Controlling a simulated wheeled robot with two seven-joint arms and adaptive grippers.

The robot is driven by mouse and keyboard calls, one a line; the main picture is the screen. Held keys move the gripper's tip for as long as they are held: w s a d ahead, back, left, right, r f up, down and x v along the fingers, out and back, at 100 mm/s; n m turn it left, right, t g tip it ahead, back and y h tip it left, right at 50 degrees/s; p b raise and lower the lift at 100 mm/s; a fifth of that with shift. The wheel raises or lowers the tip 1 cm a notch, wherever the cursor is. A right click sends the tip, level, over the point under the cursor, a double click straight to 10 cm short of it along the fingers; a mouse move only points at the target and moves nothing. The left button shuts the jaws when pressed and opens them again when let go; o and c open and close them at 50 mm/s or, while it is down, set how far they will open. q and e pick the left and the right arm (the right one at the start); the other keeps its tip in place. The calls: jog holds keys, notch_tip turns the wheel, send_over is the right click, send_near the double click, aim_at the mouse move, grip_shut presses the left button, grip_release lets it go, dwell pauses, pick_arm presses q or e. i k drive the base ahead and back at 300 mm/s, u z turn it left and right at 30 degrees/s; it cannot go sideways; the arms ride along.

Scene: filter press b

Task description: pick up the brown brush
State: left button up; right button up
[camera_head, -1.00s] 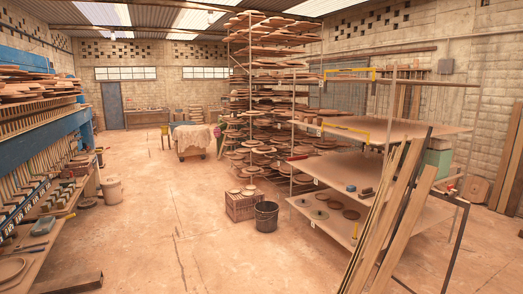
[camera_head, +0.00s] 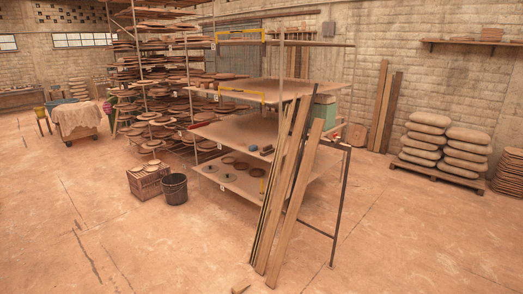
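No brush is clear enough to identify for certain. A small dark brown object (camera_head: 267,150) lies on the middle shelf board of the rack, beside a small blue object (camera_head: 253,148). It may be the brown brush, but it is too small to tell. Neither of my grippers is in view.
The shelf rack (camera_head: 235,131) stands ahead, with long planks (camera_head: 297,195) leaning on its front right. A black bucket (camera_head: 174,190) and a crate (camera_head: 148,184) stand left of it. Stacked sacks (camera_head: 430,138) are at right. A small tan object (camera_head: 240,289) is at the bottom edge. Floor around is mostly clear.

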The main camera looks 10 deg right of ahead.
aim_at(267, 150)
jog(key=u, duration=0.3)
jog(key=i, duration=1.9)
jog(key=u, duration=0.25)
jog(key=i, duration=4.05)
jog(key=z, duration=0.85)
jog(key=i, duration=1.25)
jog(key=z, duration=1.65)
jog(key=i, duration=1.25)
jog(key=z, duration=0.65)
